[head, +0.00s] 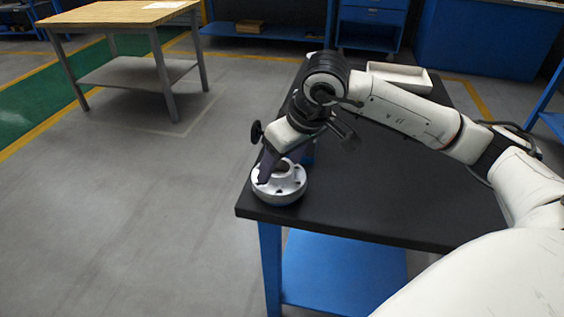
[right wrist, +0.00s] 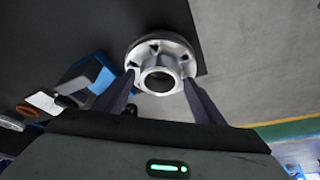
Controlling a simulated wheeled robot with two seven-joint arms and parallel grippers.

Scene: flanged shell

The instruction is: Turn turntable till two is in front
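A silver-grey flanged shell (head: 290,190) with a round neck and holes in its flange sits at the near left corner of the black table. It also shows in the right wrist view (right wrist: 178,52). I cannot make out a separate turntable under it, nor any number. My right gripper (head: 269,172) reaches down over the shell. In the right wrist view, its two dark fingers (right wrist: 160,80) are spread on either side of the neck; I cannot tell whether they touch it. My left gripper is not in view.
The black table (head: 400,200) is mostly bare in front. A white tray (head: 420,78) stands at its far end. A blue object (right wrist: 98,75) and an orange ring (right wrist: 27,110) lie beyond the shell in the wrist view. A wooden-topped table (head: 115,13) stands apart at left.

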